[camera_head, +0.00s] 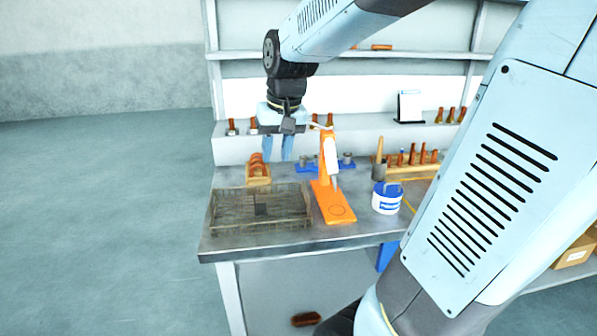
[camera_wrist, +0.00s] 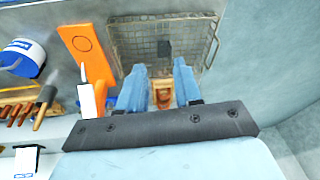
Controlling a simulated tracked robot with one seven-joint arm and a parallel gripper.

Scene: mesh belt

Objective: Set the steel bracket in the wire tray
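The wire tray (camera_head: 232,226) stands at the front left of the steel workbench; it also shows in the wrist view (camera_wrist: 211,48), beyond my fingertips. A small dark square piece (camera_head: 261,209) is at the tray, also visible in the wrist view (camera_wrist: 164,48). It may be the steel bracket, but I cannot tell it from a plate on the mesh. My gripper (camera_head: 278,158) points down above the back of the bench, behind and above the tray. In the wrist view, the two blue fingers (camera_wrist: 159,66) are apart with nothing held between them.
A wooden rack (camera_head: 258,171) stands behind the tray, showing between my fingers. An orange press (camera_head: 336,210) stands right of the tray, a white-and-blue tub (camera_head: 386,198) beyond it. A mallet (camera_head: 379,166) and blue holder (camera_head: 318,168) are farther back. Open floor lies left.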

